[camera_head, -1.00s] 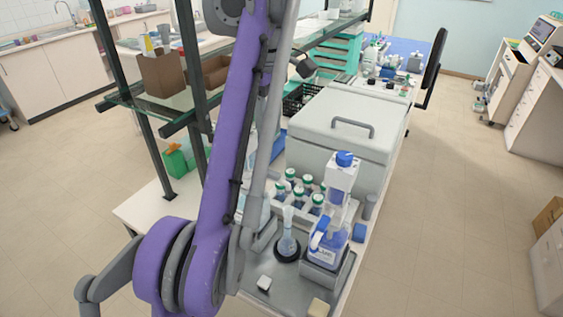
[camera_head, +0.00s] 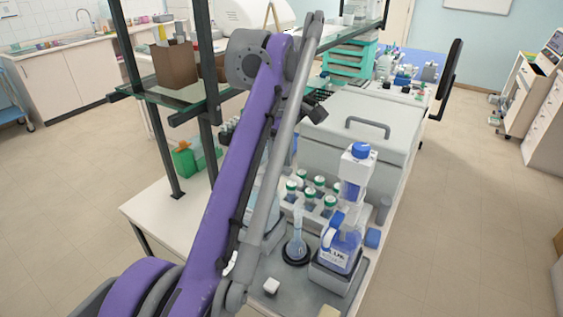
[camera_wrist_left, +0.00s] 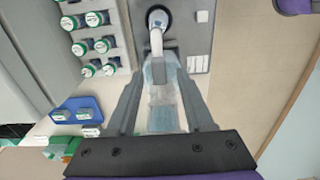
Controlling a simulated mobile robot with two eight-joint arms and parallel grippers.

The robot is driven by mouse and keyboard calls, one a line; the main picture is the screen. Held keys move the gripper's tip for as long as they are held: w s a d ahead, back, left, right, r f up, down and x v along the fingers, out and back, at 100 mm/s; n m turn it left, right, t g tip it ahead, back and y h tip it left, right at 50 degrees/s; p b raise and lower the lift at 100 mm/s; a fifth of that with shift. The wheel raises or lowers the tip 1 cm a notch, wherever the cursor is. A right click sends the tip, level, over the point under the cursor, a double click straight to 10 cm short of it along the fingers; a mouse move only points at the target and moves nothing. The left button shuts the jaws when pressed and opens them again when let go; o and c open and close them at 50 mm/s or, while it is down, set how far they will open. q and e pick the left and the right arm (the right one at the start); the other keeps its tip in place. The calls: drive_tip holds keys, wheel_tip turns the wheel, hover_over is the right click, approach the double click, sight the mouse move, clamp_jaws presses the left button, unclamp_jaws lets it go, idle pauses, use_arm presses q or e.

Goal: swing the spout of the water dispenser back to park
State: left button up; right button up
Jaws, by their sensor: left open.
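The water dispenser (camera_wrist_left: 162,105) appears in the left wrist view as a translucent pale-blue body between my fingers. Its light grey spout (camera_wrist_left: 156,42) points up the picture toward a flask (camera_wrist_left: 158,17) on a black ring. In the head view the dispenser (camera_head: 268,190) is mostly hidden behind my left arm; the flask (camera_head: 297,243) stands just right of it. My left gripper (camera_wrist_left: 158,75) is open, with one finger on each side of the dispenser body; contact cannot be told. In the head view my arm hides this gripper. My right gripper is not in view.
A blue-capped bottle (camera_head: 343,245) stands right of the flask. Several green-capped bottles (camera_head: 315,190) sit in a rack behind it. A large grey lidded box (camera_head: 360,130) stands farther back. A dark-framed glass shelf (camera_head: 190,98) rises left of my arm.

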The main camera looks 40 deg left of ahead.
use_arm(q)
clamp_jaws()
idle(1.4)
